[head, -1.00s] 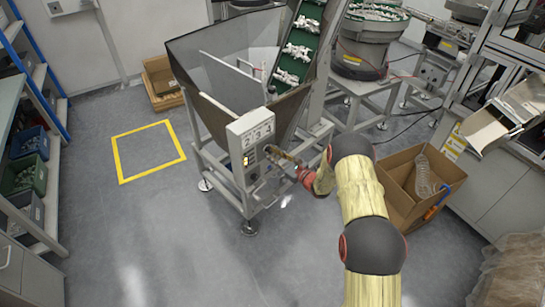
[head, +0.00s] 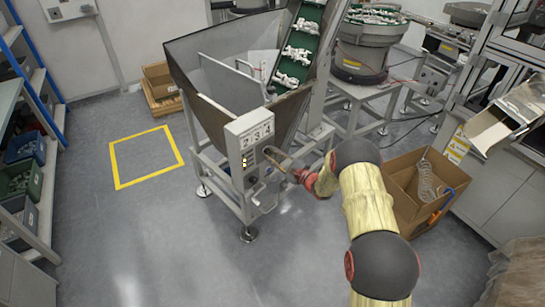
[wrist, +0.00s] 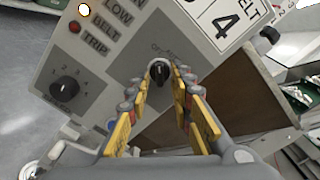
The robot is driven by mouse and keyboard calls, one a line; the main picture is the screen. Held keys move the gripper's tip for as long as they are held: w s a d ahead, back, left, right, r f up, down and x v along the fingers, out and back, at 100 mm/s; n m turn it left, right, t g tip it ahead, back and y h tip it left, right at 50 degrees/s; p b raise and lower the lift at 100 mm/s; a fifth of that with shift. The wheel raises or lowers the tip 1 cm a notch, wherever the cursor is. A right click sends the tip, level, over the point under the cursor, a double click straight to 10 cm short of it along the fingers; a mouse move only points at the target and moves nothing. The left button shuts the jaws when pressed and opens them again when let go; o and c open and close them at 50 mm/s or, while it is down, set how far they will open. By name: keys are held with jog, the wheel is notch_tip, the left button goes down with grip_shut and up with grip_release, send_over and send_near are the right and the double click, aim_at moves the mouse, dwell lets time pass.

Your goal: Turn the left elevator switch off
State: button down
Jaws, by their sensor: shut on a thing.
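The grey control box (head: 240,125) is on the front of the left elevator's hopper (head: 205,105). The switch handle looks roughly upright in the wrist picture. In the head view my gripper (head: 268,153) reaches the box from the right and hides the switch.
A numbered dial (wrist: 65,88), a blue button (wrist: 112,125), a lit lamp (wrist: 84,9) and a red light (wrist: 74,27) are on the same face. A cardboard box (head: 405,180) stands right of the hopper. Floor with a yellow square (head: 145,182) is clear at left.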

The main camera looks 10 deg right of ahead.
dwell(0.3)
jog(key=c, duration=1.6)
grip_release()
jog(key=v, duration=1.2)
